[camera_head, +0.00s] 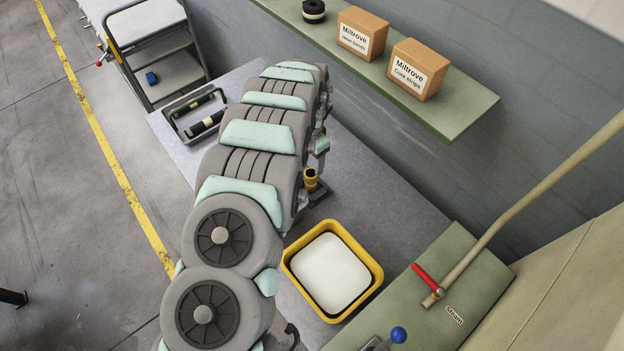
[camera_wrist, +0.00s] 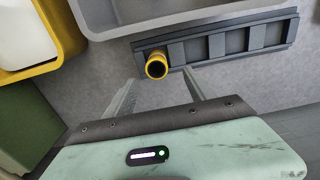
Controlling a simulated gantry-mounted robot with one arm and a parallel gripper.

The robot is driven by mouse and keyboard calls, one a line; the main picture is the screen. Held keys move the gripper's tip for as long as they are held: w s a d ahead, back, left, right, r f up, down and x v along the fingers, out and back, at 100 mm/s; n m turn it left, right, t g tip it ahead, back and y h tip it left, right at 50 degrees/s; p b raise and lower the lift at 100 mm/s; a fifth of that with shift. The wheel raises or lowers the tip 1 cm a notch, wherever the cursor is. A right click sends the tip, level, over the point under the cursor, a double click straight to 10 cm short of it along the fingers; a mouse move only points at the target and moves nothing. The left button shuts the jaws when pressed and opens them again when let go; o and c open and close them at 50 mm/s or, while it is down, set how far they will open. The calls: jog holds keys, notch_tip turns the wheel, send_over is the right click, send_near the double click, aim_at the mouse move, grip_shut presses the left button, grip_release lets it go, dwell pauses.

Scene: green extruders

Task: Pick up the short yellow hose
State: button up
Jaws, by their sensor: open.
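The short yellow hose (camera_head: 311,180) stands beside my arm on the grey bench, at a dark rack (camera_head: 319,193). In the wrist view the hose (camera_wrist: 156,65) shows end-on as a yellow ring with a dark opening, at the left end of the slotted grey rack (camera_wrist: 225,42). My gripper (camera_wrist: 159,77) is open and empty. Its two fingers reach toward the hose, one on each side of it in the picture. I cannot tell how far above the hose they are. In the head view my arm hides most of the gripper.
A yellow bin (camera_head: 375,273) with white contents stands right of my arm. A grey tray (camera_head: 170,113) holds dark hoses at the left. A grey bin (camera_wrist: 112,30) borders the rack. A green shelf (camera_head: 470,105) holds boxes. A green machine (camera_head: 480,285) with a red-handled lever stands lower right.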

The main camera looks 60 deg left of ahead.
aim_at(311, 175)
jog(key=f, duration=0.2)
jog(key=f+p, duration=0.1)
jog(key=f, duration=0.1)
jog(key=shift+s+d, duration=0.1)
jog(key=shift+d, duration=0.1)
jog(key=shift+d+f, duration=0.1)
jog(key=shift+f, duration=1.75)
jog(key=shift+c, duration=0.2)
grip_shut()
